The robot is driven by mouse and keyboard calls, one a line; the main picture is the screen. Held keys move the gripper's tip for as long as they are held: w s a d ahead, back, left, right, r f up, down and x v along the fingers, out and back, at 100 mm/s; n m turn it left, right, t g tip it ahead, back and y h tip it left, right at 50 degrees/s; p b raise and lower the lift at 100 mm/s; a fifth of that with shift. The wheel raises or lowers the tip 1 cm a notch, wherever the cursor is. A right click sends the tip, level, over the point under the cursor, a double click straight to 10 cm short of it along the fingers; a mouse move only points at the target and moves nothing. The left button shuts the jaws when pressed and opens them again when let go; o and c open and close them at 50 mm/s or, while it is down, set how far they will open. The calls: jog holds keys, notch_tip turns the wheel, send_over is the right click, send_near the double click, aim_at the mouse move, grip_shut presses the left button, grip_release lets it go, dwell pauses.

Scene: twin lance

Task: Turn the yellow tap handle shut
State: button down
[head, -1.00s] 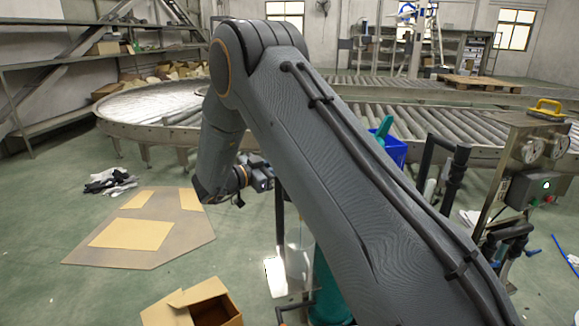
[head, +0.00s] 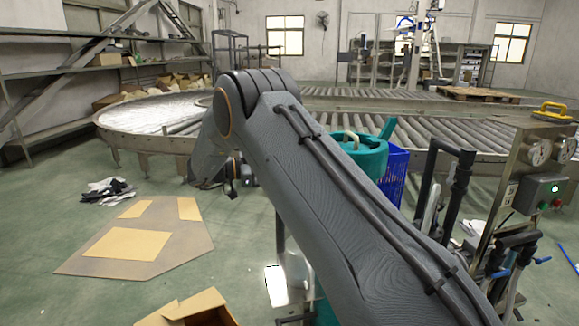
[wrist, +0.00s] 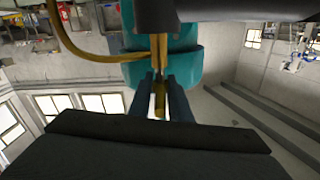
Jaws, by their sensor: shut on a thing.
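In the wrist view, the two dark fingers of my gripper (wrist: 159,84) are shut on a narrow yellow piece (wrist: 159,106), which looks like the tap handle. A yellow upright part (wrist: 163,30) and a curved yellow hose (wrist: 98,56) meet just beyond the fingertips. A teal body (wrist: 185,70) stands behind them. In the head view, my arm hides the gripper and the tap. I cannot tell the handle's angle to the tap. A teal can (head: 366,156) with a green spout shows behind my arm.
A steel cabinet (head: 520,170) with gauges stands at the right, with black pipes (head: 455,190) before it. A blue crate (head: 394,172) sits behind my arm. An open cardboard box (head: 200,308) is at the front. Roller conveyors (head: 450,132) run behind.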

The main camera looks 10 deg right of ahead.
jog(key=shift+w+r, duration=0.15)
jog(key=shift+r, duration=0.05)
jog(key=c, duration=1.9)
grip_release()
jog(key=shift+o, duration=0.4)
jog(key=shift+f, duration=0.1)
jog(key=a, duration=0.8)
jog(key=shift+b, duration=0.45)
